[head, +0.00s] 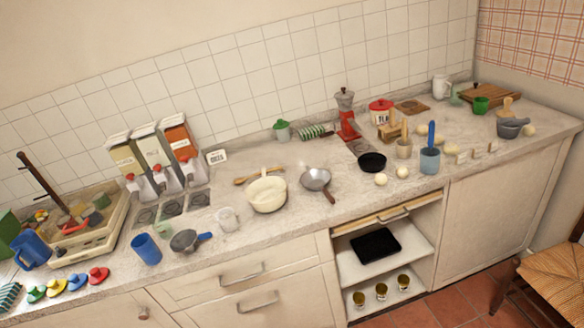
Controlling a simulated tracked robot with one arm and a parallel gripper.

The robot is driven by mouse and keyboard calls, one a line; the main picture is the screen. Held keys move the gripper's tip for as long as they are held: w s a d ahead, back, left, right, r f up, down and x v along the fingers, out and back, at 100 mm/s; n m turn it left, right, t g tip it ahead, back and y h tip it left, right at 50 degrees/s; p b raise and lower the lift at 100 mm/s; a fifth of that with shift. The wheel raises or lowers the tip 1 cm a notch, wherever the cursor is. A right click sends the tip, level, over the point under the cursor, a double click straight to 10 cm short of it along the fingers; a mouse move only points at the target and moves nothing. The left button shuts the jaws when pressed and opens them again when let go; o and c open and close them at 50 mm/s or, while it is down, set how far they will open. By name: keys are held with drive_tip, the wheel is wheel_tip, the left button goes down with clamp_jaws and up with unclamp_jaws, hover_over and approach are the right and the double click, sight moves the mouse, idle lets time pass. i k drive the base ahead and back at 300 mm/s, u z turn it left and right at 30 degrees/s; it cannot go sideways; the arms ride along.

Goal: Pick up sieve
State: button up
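A round silver vessel with a brown handle (316,180) lies on the countertop near the middle of the head view, its handle pointing down and right; it looks like a sieve, but the mesh is too small to make out. A grey round bowl with a blue handle (184,241) sits nearer the front edge on the left; I cannot tell whether it is a sieve too. My gripper is not in view, so its state and its distance from either thing do not show.
A cream bowl (268,195) stands just left of the silver vessel. A black pan (372,161) and eggs (381,179) lie to its right. A red grinder (346,115) and dispensers (147,160) stand behind. The counter (285,225) is clear near its front middle. A chair (545,275) stands lower right.

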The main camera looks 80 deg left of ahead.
sight(315, 180)
drive_tip(key=u, duration=1.7)
